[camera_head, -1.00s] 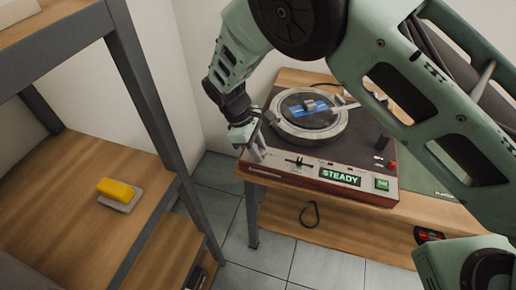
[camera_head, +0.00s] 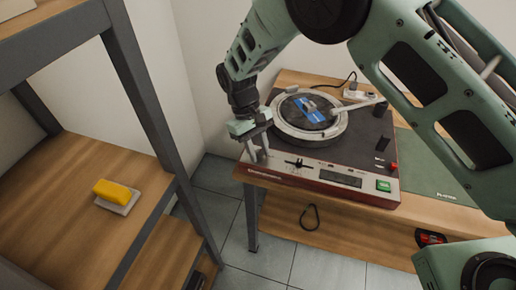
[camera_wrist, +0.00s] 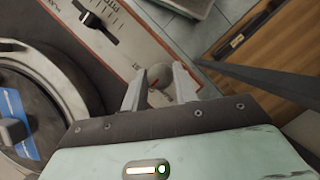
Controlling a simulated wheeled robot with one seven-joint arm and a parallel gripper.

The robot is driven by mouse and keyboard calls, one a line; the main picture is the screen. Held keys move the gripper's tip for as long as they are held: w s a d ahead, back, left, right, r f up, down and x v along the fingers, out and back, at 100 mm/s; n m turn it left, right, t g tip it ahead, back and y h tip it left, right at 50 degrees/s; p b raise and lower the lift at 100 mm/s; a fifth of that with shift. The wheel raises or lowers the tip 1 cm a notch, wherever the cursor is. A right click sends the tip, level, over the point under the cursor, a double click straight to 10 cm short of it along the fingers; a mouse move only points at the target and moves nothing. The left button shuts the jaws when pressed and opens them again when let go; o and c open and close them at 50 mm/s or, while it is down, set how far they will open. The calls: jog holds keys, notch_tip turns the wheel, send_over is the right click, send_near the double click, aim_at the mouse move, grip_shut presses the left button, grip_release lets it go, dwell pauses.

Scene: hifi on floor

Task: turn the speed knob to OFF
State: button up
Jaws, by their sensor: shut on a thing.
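The turntable (camera_head: 300,187) sits on a wooden bench, with its round platter (camera_head: 310,116) carrying a record with a blue label. My gripper (camera_head: 256,155) is at the deck's front left corner. In the wrist view my gripper (camera_wrist: 160,88) is shut on a round pale knob (camera_wrist: 160,75), one finger on each side of it. The knob is partly hidden by the fingers, and its marking cannot be read. The display (camera_head: 341,177) on the front panel is dark. A green button (camera_head: 384,186) is right of it. A pitch slider (camera_wrist: 95,20) lies beside the knob.
A wooden shelf with grey posts (camera_head: 140,85) stands at the left, holding a yellow sponge-like block (camera_head: 117,191) on a pale base. A dark green mat (camera_head: 440,175) lies right of the turntable.

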dwell(0.3)
jog(key=o, duration=1)
jog(key=shift+c, duration=0.2)
jog(key=shift+r, duration=0.1)
jog(key=b+v, duration=0.2)
jog(key=v, duration=1.5)
jog(key=shift+b, duration=0.3)
jog(key=shift+w+r, duration=0.1)
